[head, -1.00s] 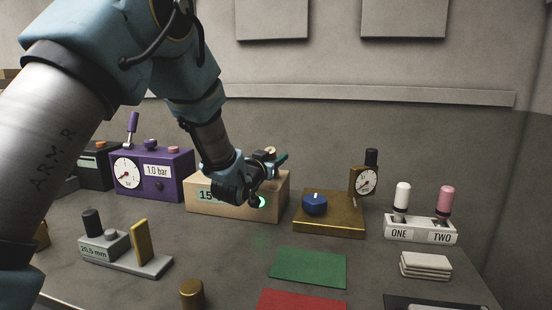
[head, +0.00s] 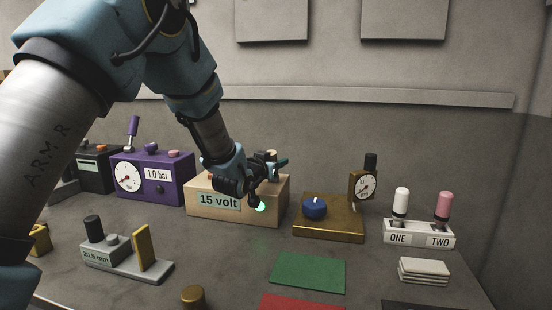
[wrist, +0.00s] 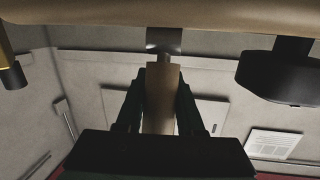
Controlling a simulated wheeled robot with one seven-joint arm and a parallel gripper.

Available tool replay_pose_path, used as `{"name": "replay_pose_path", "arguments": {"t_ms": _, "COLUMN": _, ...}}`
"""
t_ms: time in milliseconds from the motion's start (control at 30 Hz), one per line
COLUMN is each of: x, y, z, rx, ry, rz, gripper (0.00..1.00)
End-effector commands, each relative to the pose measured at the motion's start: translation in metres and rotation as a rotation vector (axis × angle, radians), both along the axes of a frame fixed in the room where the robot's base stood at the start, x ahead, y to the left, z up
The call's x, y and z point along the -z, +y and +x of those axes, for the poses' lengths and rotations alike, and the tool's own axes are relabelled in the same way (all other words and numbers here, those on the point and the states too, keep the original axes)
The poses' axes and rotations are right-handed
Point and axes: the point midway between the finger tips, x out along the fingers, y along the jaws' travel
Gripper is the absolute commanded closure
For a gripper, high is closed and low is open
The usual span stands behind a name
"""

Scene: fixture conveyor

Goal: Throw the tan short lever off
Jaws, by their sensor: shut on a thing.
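The tan box labelled "15 volt" (head: 235,211) stands at the back of the table in the head view, with a lit green lamp (head: 261,207) on its front. My gripper (head: 268,172) is at the box's top front. In the wrist view, my gripper's dark fingers (wrist: 161,88) are shut on the tan short lever (wrist: 162,105), one on each side. The lever's metal collar (wrist: 164,40) meets the box, whose tan surface (wrist: 164,14) runs along the top edge. In the head view my gripper hides most of the lever, so its tilt is hard to tell.
A purple gauge box (head: 170,182) stands left of the tan box. A brass box with a blue knob (head: 315,208) stands close on its right. A white ONE/TWO switch block (head: 418,234) is farther right. A green mat (head: 308,272) lies in front.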

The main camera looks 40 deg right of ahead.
Motion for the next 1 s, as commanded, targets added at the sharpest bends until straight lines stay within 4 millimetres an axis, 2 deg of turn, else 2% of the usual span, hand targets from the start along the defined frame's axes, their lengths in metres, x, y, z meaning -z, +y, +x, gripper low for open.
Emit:
{"name": "replay_pose_path", "arguments": {"t_ms": 33, "x": -0.006, "y": -0.001, "z": 0.002, "rx": -0.001, "ry": 0.018, "rz": 0.029, "gripper": 1.0}}
{"name": "replay_pose_path", "arguments": {"t_ms": 233, "x": -0.006, "y": -0.008, "z": 0.007, "rx": -0.002, "ry": 0.111, "rz": 0.172, "gripper": 1.0}}
{"name": "replay_pose_path", "arguments": {"t_ms": 600, "x": 0.004, "y": -0.019, "z": 0.014, "rx": -0.003, "ry": 0.287, "rz": 0.44, "gripper": 1.0}}
{"name": "replay_pose_path", "arguments": {"t_ms": 1000, "x": 0.018, "y": -0.025, "z": 0.017, "rx": 0.0, "ry": 0.394, "rz": 0.612, "gripper": 1.0}}
